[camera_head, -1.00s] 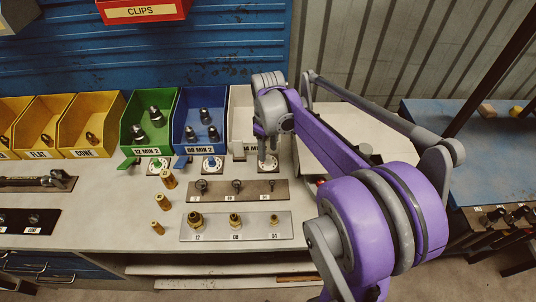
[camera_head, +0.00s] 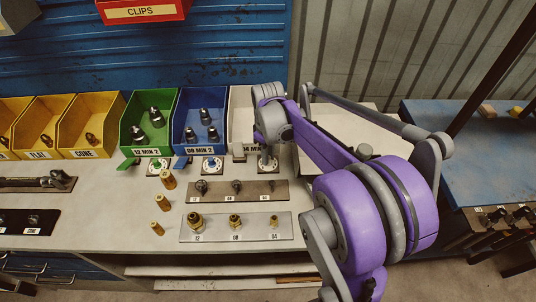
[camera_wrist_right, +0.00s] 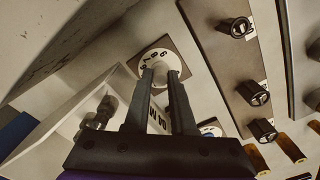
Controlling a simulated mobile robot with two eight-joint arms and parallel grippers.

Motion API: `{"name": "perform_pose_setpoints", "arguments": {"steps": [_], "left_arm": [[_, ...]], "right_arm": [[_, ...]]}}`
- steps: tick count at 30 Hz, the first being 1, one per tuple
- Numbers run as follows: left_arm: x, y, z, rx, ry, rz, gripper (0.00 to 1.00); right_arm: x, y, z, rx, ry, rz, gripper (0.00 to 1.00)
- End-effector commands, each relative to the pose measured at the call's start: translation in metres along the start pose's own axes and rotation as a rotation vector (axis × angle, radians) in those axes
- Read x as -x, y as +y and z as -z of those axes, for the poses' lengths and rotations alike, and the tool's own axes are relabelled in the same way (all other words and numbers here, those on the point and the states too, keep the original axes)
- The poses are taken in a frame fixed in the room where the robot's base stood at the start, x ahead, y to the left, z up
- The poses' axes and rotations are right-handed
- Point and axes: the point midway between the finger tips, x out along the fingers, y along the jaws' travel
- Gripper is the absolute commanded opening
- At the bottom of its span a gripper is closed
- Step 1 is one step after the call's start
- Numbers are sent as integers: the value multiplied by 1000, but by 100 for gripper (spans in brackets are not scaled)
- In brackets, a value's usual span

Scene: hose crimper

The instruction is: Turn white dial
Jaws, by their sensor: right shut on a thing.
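The white dial (camera_wrist_right: 157,60) sits on a dark square plate on the bench, with printed numbers around its face, in the right wrist view. My right gripper (camera_wrist_right: 161,74) has its two fingertips close together at the dial's middle, shut on its knob, which they mostly hide. In the head view my right gripper (camera_head: 266,160) points down in front of the white bin (camera_head: 241,112), and the arm covers most of the dial. A blue dial (camera_head: 211,163) and a green dial (camera_head: 154,165) stand to the left. My left gripper is not in view.
Blue (camera_head: 199,118) and green (camera_head: 149,122) bins stand left of the white bin. Plates with fittings (camera_head: 236,227) lie in front, and several brass pieces (camera_head: 163,202) stand to their left.

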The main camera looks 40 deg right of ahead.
Motion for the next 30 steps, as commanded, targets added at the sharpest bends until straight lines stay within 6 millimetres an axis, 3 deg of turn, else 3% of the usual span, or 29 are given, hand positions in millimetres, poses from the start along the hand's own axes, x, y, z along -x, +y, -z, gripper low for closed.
{"name": "perform_pose_setpoints", "arguments": {"steps": [11, 30], "left_arm": [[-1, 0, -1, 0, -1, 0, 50], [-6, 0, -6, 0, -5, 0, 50]], "right_arm": [[0, 0, 0, -63, 0, 0, 0], [0, 0, 0, -453, 0, 0, 0]]}}
